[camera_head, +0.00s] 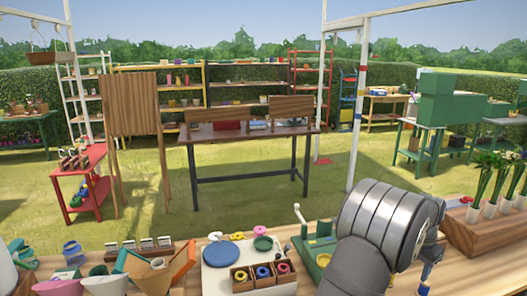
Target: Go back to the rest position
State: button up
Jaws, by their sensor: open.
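My arm's grey, ribbed end section fills the lower right of the head view, above the wooden workbench (480,272). A small part of my gripper (427,272) shows low beside the arm, with blue and orange marks. It is open, and I see nothing held in it. Most of the gripper is hidden behind the arm or too small to make out. A green device (312,250) stands just left of the arm and is partly covered by it.
A white board (215,276) carries a blue disc (223,250) and a wooden box of coloured rings (262,275). Paper-like cones (142,272) stand at lower left. White flower pots (490,209) with green stems stand in a wooden rack at right. Lawn lies beyond the bench.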

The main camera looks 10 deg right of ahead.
jog(key=w+a+r, duration=0.3)
jog(key=a+r, duration=0.1)
jog(key=a, duration=0.4)
jog(key=w+a+r, duration=0.3)
jog(key=w+a, duration=0.1)
jog(key=a, duration=0.4)
jog(key=w+a+f, duration=0.1)
jog(key=w+f, duration=0.1)
jog(key=w, duration=0.1)
jog(key=w+a+f, duration=0.1)
jog(key=w+f, duration=0.1)
jog(key=w, duration=0.1)
jog(key=w+a+f, duration=0.1)
jog(key=w+f, duration=0.1)
jog(key=w, duration=0.1)
jog(key=shift+w+a+f, duration=0.15)
jog(key=shift+a+f, duration=0.15)
jog(key=shift+w+a+f, duration=0.15)
jog(key=shift+w+f, duration=0.3)
jog(key=shift+f, duration=0.1)
jog(key=shift+o, duration=0.2)
